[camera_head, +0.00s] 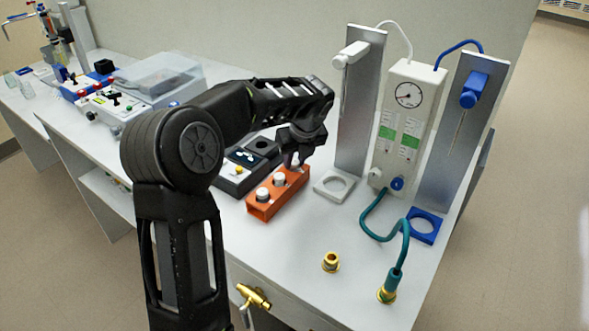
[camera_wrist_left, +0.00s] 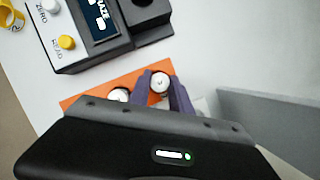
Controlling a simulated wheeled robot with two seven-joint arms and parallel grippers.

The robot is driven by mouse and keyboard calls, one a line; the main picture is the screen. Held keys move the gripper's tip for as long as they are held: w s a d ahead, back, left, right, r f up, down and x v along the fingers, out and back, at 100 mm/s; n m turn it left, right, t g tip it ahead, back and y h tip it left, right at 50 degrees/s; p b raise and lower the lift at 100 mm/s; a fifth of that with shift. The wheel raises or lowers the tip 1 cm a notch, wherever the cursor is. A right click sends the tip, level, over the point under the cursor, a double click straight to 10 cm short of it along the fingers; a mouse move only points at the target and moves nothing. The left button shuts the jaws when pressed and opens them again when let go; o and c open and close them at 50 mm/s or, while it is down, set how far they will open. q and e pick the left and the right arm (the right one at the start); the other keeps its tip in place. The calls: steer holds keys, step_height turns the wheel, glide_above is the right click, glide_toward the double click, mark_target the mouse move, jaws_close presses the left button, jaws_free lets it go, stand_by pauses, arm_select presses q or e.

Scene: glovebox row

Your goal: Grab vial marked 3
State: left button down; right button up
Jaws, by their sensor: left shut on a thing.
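An orange rack (camera_head: 268,206) stands on the bench with white-capped vials in it. Two caps show in the head view, the front vial (camera_head: 262,194) and the middle vial (camera_head: 279,180). My left gripper (camera_head: 296,161) is over the rack's far end, pointing down. In the left wrist view its fingers (camera_wrist_left: 160,92) are shut on a white-capped vial (camera_wrist_left: 160,81), one finger on each side. Another cap (camera_wrist_left: 119,95) is beside it, partly hidden by the gripper body. The orange rack (camera_wrist_left: 87,93) shows underneath. I cannot read any number on the vials. My right gripper is not in view.
A dark instrument (camera_head: 236,178) with a display is just left of the rack. Right of it are a grey stand (camera_head: 357,120), a gauge panel (camera_head: 408,120) and a blue-ringed stand (camera_head: 455,150). Brass fittings (camera_head: 331,262) and a teal hose (camera_head: 377,235) are near the front.

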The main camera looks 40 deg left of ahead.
arm_select(q)
steer(key=shift+r, duration=0.15)
step_height(320, 180, up, 16)
steer(key=p, duration=0.2)
step_height(320, 180, up, 12)
steer(key=p, duration=1)
glide_above(295, 163)
steer(key=shift+f, duration=0.2)
